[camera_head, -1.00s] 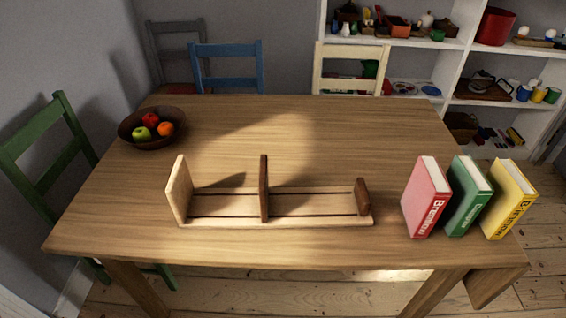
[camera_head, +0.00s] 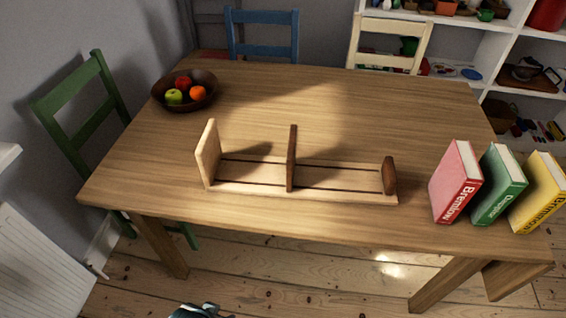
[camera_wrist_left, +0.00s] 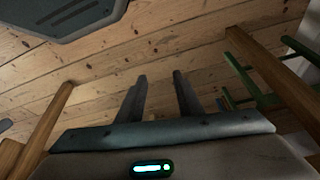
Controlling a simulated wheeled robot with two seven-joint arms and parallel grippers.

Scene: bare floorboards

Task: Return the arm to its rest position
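My left gripper (camera_wrist_left: 160,88) shows in the left wrist view with its two dark fingers apart and nothing between them. It is low, over the floorboards, with table legs to both sides, and touches no object. In the head view, a small dark part of my own body shows at the bottom edge; I cannot tell its fingers there. My right gripper is not in view. On the table (camera_head: 330,95) stands a wooden book rack (camera_head: 250,173) with upright dividers. It is empty.
A red book (camera_head: 455,182), a green book (camera_head: 500,185) and a yellow book (camera_head: 538,193) stand at the table's right end. A dark fruit bowl (camera_head: 205,98) is at the back left. A green chair (camera_head: 72,85), a blue chair (camera_head: 262,18) and a cream chair (camera_head: 388,60) surround the table.

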